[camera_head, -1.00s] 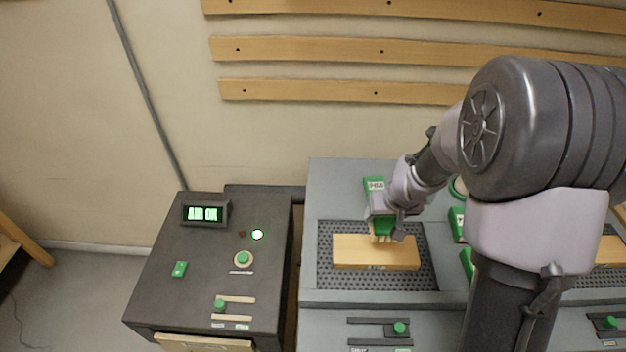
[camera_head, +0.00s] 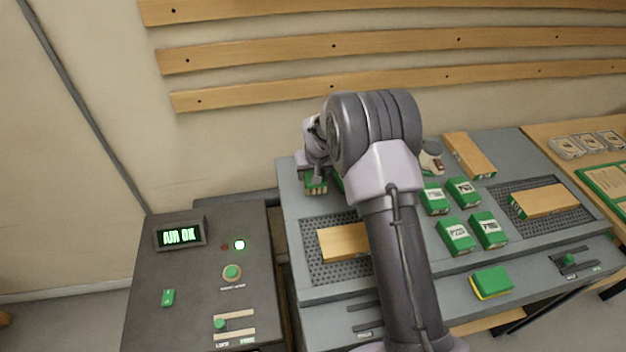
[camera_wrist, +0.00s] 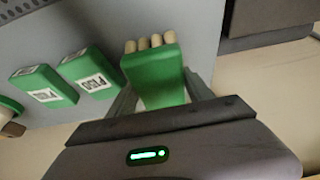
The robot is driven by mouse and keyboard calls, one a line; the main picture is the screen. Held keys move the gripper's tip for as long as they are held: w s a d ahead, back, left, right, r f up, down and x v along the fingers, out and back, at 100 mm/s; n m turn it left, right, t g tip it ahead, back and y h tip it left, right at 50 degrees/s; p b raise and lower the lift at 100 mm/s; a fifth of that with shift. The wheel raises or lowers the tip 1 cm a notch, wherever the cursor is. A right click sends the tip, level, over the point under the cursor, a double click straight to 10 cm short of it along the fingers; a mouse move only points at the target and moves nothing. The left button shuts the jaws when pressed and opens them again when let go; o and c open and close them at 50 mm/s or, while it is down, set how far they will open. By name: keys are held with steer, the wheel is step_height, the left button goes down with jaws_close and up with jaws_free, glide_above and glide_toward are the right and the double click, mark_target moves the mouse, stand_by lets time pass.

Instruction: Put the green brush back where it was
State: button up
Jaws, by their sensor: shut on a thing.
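The green brush (camera_head: 316,187) with pale bristle tufts is in my gripper (camera_head: 313,172), near the back left corner of the grey bench top. In the wrist view the brush (camera_wrist: 155,78) sits between the two fingers of my gripper (camera_wrist: 160,88), which are shut on it. Its bristles point away from the gripper over the grey surface. I cannot tell whether the brush touches the bench. Two labelled green blocks, one marked P150 (camera_wrist: 92,72), lie beside it in the wrist view.
A wooden block (camera_head: 343,242) lies on the left perforated plate (camera_head: 318,268), partly behind my arm. Several green labelled blocks (camera_head: 456,236) and a second wooden block (camera_head: 545,201) are to the right. A green-and-yellow sponge (camera_head: 491,282) lies near the front. A dark control box (camera_head: 200,270) stands left.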

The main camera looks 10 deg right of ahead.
steer(key=shift+f+b, duration=0.4)
steer(key=shift+f, duration=0.9)
steer(key=o, duration=1.3)
steer(key=shift+r+p, duration=0.35)
steer(key=shift+r, duration=0.05)
steer(key=s+a+r+m+p, duration=0.1)
steer(key=s+r, duration=0.9)
steer(key=r, duration=0.4)
steer(key=s+r+m+p, duration=0.1)
steer(key=s+r, duration=0.9)
steer(key=r, duration=0.4)
steer(key=s+a, duration=0.1)
steer(key=s, duration=0.6)
steer(key=s+a+r+m+y, duration=0.1)
steer(key=s, duration=0.6)
steer(key=s+a+r+m+t+y, duration=0.1)
steer(key=s, duration=0.6)
steer(key=shift+s+r, duration=0.15)
steer(key=shift+r, duration=0.05)
